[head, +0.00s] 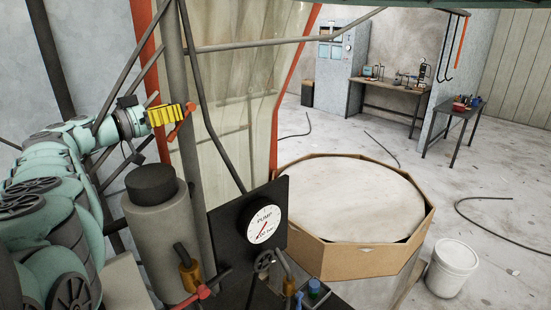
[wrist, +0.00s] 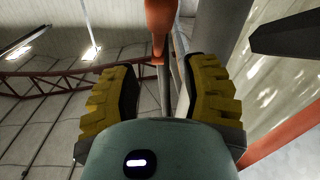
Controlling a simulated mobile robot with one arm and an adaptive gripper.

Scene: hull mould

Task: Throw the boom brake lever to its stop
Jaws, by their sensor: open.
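A short red-orange lever (head: 179,124) with a knob at its upper end sits against the grey upright post in the head view. I take it for the boom brake lever; I can read no label on it. My gripper (head: 178,114), with yellow ribbed fingers, is right at this lever from the left. In the wrist view, my gripper (wrist: 162,82) is open, its two fingers spread apart. The red-orange lever (wrist: 160,22) shows at the top, in line with the gap between them. I cannot tell whether it touches either finger.
The grey post (head: 182,60) stands behind the lever. Below are a dark-capped cylinder (head: 152,225), a pump gauge (head: 264,224) and a second red handle (head: 194,298). An octagonal wooden-sided tub (head: 350,258) and a white bucket (head: 452,268) stand to the right. Floor beyond is mostly clear.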

